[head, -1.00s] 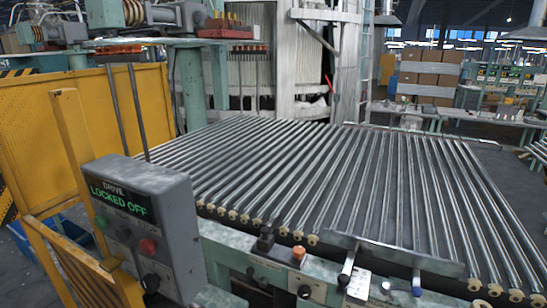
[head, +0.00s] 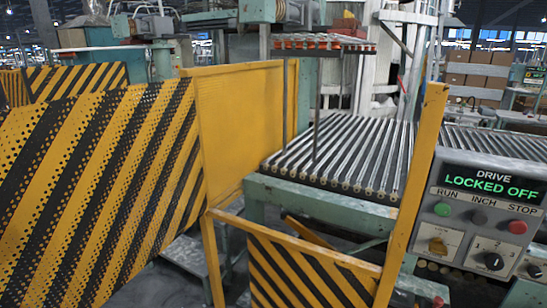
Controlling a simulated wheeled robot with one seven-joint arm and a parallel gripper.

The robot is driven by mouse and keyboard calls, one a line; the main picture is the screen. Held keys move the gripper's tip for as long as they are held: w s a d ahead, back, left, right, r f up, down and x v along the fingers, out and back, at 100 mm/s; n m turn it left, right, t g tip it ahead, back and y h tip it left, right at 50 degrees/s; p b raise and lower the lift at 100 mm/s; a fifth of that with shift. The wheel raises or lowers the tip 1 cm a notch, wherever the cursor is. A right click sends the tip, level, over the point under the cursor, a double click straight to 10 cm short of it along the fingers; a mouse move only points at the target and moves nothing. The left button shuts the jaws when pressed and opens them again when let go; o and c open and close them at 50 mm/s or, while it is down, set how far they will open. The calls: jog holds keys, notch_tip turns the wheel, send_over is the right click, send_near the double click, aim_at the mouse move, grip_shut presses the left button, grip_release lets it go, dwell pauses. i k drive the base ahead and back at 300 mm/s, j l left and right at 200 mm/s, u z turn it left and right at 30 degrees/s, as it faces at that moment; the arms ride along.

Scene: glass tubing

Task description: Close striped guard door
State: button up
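A large perforated guard door (head: 95,190) with yellow and black diagonal stripes fills the left of the head view. Its right edge is close to a plain yellow guard panel (head: 240,130). The door stands at an angle to the opening in the yellow guard frame (head: 412,190), and the opening above the low striped panel (head: 305,272) is uncovered. The door's left and lower parts are cut off by the picture, and I cannot make out a handle or latch. My gripper is not in view.
A control box (head: 485,210) reads "DRIVE LOCKED OFF" at the right, beside the frame post. Behind the opening is a roller table (head: 340,150) of parallel rods. A grey stepped stand (head: 195,258) is low between the door and the frame. Another striped panel (head: 75,78) stands behind the door.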

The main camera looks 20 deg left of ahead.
aim_at(65, 187)
jog(key=k+j, duration=0.1)
jog(key=j, duration=0.6)
jog(key=k+j+u, duration=0.1)
jog(key=j, duration=0.6)
jog(key=k+j, duration=0.15)
jog(key=j, duration=0.55)
jog(key=k+j+u, duration=0.1)
jog(key=j, duration=0.6)
jog(key=i+j, duration=0.1)
jog(key=j, duration=0.2)
jog(key=i+j, duration=0.1)
jog(key=j, duration=0.2)
